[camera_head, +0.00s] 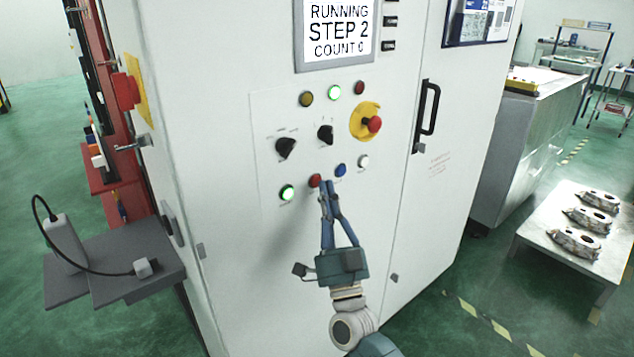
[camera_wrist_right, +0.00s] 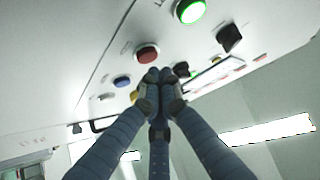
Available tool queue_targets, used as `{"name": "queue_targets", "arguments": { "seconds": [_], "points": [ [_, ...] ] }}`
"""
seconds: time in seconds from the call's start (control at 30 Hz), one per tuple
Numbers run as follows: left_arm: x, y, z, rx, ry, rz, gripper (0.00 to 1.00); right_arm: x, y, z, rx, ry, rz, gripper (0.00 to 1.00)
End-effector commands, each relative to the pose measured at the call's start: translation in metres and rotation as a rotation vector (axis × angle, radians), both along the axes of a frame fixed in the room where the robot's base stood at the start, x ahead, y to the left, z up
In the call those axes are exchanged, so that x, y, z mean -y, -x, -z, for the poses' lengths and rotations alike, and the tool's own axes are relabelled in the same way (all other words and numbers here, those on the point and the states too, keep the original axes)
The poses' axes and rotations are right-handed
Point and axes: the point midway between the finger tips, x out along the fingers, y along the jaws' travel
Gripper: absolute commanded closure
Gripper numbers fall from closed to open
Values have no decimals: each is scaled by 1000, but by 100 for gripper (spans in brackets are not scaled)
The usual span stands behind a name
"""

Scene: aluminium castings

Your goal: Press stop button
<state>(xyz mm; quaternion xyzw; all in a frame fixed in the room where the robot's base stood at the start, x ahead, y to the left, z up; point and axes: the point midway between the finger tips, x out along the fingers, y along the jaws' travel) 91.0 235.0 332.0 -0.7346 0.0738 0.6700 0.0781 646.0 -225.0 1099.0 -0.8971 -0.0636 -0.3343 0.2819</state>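The white control cabinet carries a small red push button (camera_head: 315,181) in its lower button row, likely the stop button; its label is too small to read. The red button (camera_wrist_right: 147,53) also shows in the right wrist view, just beyond my fingertips. My right gripper (camera_head: 327,184) has its fingers together and empty, with the tips just right of the red button in the head view. In the wrist view the right gripper's tips (camera_wrist_right: 160,76) lie just below the button. Contact cannot be told. My left gripper is not in view.
A lit green button (camera_head: 287,192), a blue button (camera_head: 340,170) and a white button (camera_head: 363,161) sit nearby. A red mushroom button (camera_head: 374,124) on a yellow collar is above right. The screen (camera_head: 337,32) reads "RUNNING STEP 2 COUNT 0". A door handle (camera_head: 427,113) protrudes right.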

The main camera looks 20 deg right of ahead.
Motion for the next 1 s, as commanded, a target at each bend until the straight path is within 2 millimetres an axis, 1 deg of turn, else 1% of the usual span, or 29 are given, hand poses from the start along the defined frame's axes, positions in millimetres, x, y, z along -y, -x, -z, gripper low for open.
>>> {"name": "queue_targets", "arguments": {
  "seconds": [0.3, 0.6, 1.0],
  "points": [
    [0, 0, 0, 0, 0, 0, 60, 0, 0, 0, 0, 0, 0, 100],
    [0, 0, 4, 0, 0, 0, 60, -3, -8, 0, 0, 0, 0, 100],
    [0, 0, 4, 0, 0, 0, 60, -3, -9, 0, 0, 0, 0, 100]
  ]
}}
